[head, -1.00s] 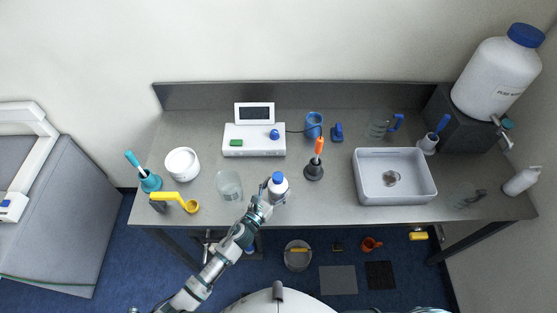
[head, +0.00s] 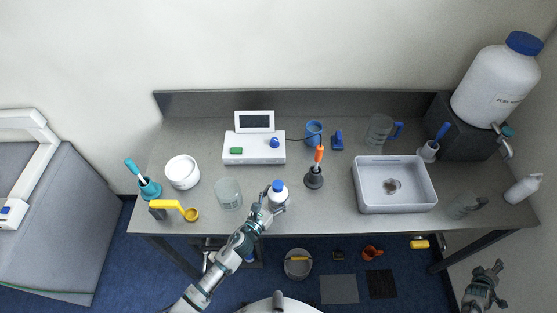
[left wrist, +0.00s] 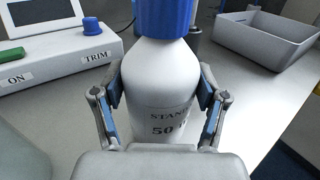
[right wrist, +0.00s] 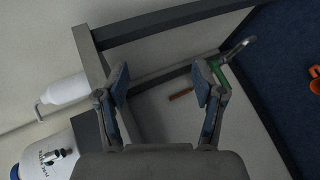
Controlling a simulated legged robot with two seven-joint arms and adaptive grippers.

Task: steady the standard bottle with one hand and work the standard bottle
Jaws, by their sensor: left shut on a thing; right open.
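The standard bottle (head: 278,194) is white with a blue cap and stands upright near the front edge of the table. In the left wrist view the bottle (left wrist: 158,85) fills the middle, with part of its label showing and its blue cap (left wrist: 164,18) on top. My left gripper (head: 268,200) is shut on the bottle's body, one finger on each side. My right gripper (head: 489,274) is open and empty, off the table at the lower right. In the right wrist view its fingers (right wrist: 164,95) are spread, with nothing between them.
A white instrument (head: 254,147) with a screen stands behind the bottle. A clear beaker (head: 228,194) stands left of it, and a dark stand with an orange-topped tool (head: 314,178) right of it. A grey basin (head: 395,208) and a large jug (head: 492,88) are further right.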

